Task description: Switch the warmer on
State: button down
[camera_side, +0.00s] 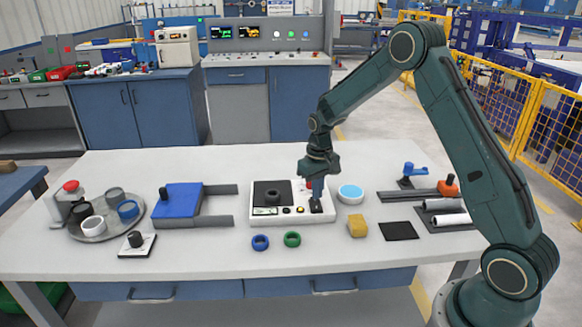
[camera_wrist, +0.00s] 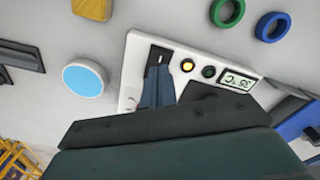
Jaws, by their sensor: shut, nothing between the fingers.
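The warmer (camera_side: 273,224) is a white box in the middle of the table with a dark plate (camera_side: 266,190) on top. Its black rocker switch (camera_side: 316,207) is at its front right corner; the wrist view shows it too (camera_wrist: 158,54). My gripper (camera_side: 317,195) points down with shut, empty fingers at the switch. In the wrist view the fingertips (camera_wrist: 158,72) overlap the switch's edge; I cannot tell whether they touch. A yellow lamp (camera_wrist: 187,65) glows beside a dark green one (camera_wrist: 208,71). The display (camera_wrist: 238,81) reads about 35 °C. A red part (camera_side: 309,184) is partly hidden behind my gripper.
A blue-topped round dish (camera_side: 350,193) stands just right of the warmer. A yellow sponge (camera_side: 357,226) and black pad (camera_side: 398,231) lie front right. Blue (camera_side: 260,242) and green (camera_side: 292,239) rings lie in front. A blue block (camera_side: 178,198) and round tray (camera_side: 95,235) are left.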

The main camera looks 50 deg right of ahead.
notch_tip(320, 180, up, 4)
jog(key=shift+f, duration=0.1)
dwell(0.5)
notch_tip(320, 180, up, 10)
jog(key=t, duration=0.1)
send_over(316, 207)
jog(key=s+a, duration=0.4)
jog(key=s, duration=0.1)
jog(key=s+a+r+n+t, duration=0.1)
jog(key=s+a+r+t, duration=0.1)
jog(key=s+a+r, duration=0.35)
jog(key=s+a+r+n+t, duration=0.1)
jog(key=s+a+r, duration=0.1)
jog(key=s, duration=0.7)
jog(key=s+a+r+n+t, duration=0.1)
jog(key=s+a+r, duration=0.1)
jog(key=s, duration=0.7)
jog(key=shift+s+t, duration=0.3)
